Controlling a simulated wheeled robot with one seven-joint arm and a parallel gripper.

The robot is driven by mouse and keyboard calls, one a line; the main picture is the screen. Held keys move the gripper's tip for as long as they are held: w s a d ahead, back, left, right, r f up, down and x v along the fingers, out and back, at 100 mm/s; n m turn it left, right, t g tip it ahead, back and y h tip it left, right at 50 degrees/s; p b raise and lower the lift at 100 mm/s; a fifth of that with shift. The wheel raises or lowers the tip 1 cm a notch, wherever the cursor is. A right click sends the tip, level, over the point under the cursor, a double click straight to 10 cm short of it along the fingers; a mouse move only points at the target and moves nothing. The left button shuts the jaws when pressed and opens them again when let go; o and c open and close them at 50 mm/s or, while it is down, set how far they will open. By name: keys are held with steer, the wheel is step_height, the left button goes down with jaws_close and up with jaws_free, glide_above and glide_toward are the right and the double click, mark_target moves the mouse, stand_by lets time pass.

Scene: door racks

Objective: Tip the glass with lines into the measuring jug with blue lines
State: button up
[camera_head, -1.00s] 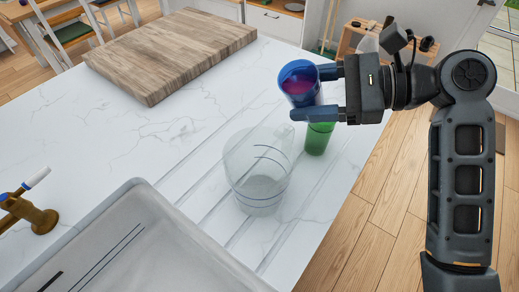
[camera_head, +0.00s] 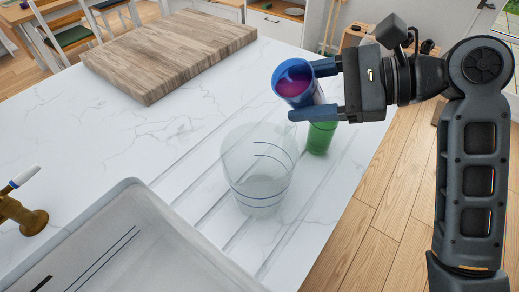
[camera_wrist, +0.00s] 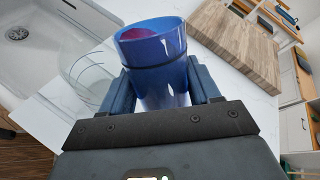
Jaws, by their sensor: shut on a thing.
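My gripper (camera_head: 318,89) is shut on a blue glass (camera_head: 307,98), which has dark red contents showing inside its mouth. The glass is held up off the counter and tilted, its mouth toward the left. In the wrist view the blue glass (camera_wrist: 155,75) sits between both fingers, with a dark line around it. The clear measuring jug (camera_head: 258,185) with blue lines stands upright on the counter, below and left of the glass, apart from it. The jug also shows at the left in the wrist view (camera_wrist: 88,72). The jug looks empty.
A green glass (camera_head: 320,136) stands on the counter behind the jug, below my gripper. A sink (camera_head: 140,200) and a brass tap (camera_head: 22,215) are at the lower left. A wooden board (camera_head: 170,50) lies at the back. The counter's right edge runs beside the jug.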

mark_target(303, 93)
steer(key=shift+a+r+n+h+b, duration=0.1)
steer(key=shift+r+n+h+b, duration=0.35)
steer(key=shift+b, duration=1.25)
steer(key=shift+f+n+t+h+b, duration=0.6)
steer(key=shift+n+t+h+b, duration=0.3)
steer(key=shift+b, duration=3.55)
steer(key=shift+s+r+n+t+h+b, duration=0.1)
steer(key=shift+r+n+t+h+b, duration=0.3)
steer(key=shift+b, duration=1)
steer(key=shift+s+a+r+n+h+p, duration=0.55)
steer(key=shift+s+a+r+h+p, duration=0.15)
steer(key=shift+p, duration=0.3)
steer(key=shift+a+f+t, duration=0.1)
steer(key=shift+f+t, duration=0.2)
steer(key=shift+t, duration=0.1)
